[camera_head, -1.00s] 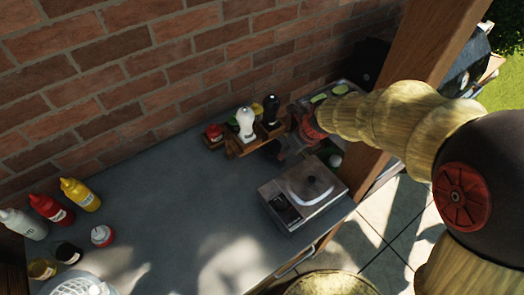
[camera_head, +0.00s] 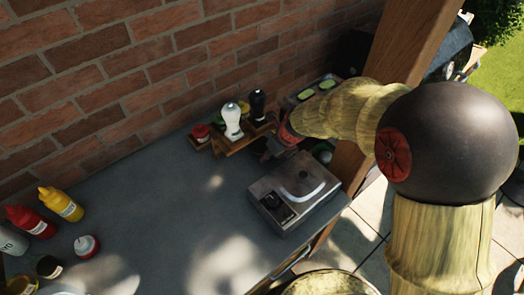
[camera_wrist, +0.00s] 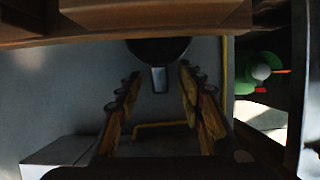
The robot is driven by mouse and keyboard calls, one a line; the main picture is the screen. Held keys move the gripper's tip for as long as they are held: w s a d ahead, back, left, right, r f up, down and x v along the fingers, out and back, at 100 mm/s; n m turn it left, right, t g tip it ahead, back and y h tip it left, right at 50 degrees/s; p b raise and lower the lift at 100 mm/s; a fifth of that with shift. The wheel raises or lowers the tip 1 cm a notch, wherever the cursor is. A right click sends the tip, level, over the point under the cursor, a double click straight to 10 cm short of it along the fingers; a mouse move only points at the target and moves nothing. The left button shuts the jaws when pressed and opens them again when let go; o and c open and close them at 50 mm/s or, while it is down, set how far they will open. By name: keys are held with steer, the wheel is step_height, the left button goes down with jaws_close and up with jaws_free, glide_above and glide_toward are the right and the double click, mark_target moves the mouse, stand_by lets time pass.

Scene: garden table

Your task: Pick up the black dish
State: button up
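A black rounded thing, which looks like the black dish (camera_wrist: 158,48), shows at the top middle of the wrist view. Its upper part is cut off by a wooden edge, and a small pale grey piece hangs at its near side. My gripper (camera_wrist: 160,75) is open, with its two fingers apart on either side below the dish. Nothing is between the fingers. In the head view my gripper (camera_head: 272,150) is low over the grey counter beside the wooden rack; the dish cannot be made out there.
The wooden rack (camera_head: 243,139) holds a white and a black shaker. A kitchen scale (camera_head: 294,192) stands just in front of my gripper. A green thing with a white ball (camera_wrist: 260,72) is at the right in the wrist view. Sauce bottles (camera_head: 60,204) stand far left; the middle counter is clear.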

steer(key=shift+c, duration=1)
steer(key=c, duration=0.7)
steer(key=shift+r, duration=0.1)
jaws_close()
